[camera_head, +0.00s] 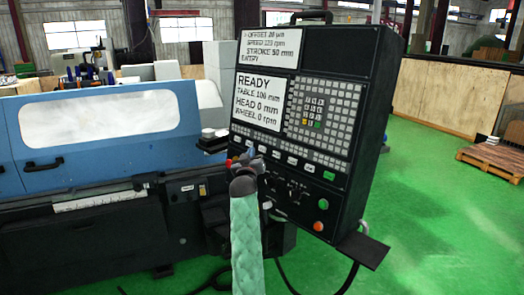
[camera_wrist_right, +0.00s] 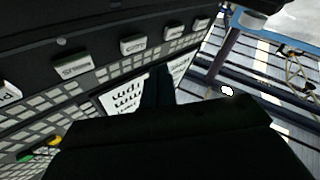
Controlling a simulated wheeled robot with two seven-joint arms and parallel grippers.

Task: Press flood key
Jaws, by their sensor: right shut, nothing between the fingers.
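The control panel (camera_head: 310,110) is a black tilted console with screens and grey keys. A row of white labelled keys (camera_head: 292,160) runs below its lower screen; their lettering is too small to read, so I cannot tell which one is flood. My right gripper (camera_head: 247,160), on a mint-green sleeved arm, is at the panel's lower left, in front of the row's left end. In the right wrist view the labelled keys (camera_wrist_right: 132,45) appear upside down, and my dark shut fingers (camera_wrist_right: 158,88) point toward the panel, empty. Whether they touch it is unclear. My left gripper is out of view.
A green button (camera_head: 328,175) and an orange button (camera_head: 323,204) sit low on the panel, above a small dark shelf (camera_head: 362,250). The blue grinder (camera_head: 90,140) stands to the left. Green floor (camera_head: 440,220) is open on the right.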

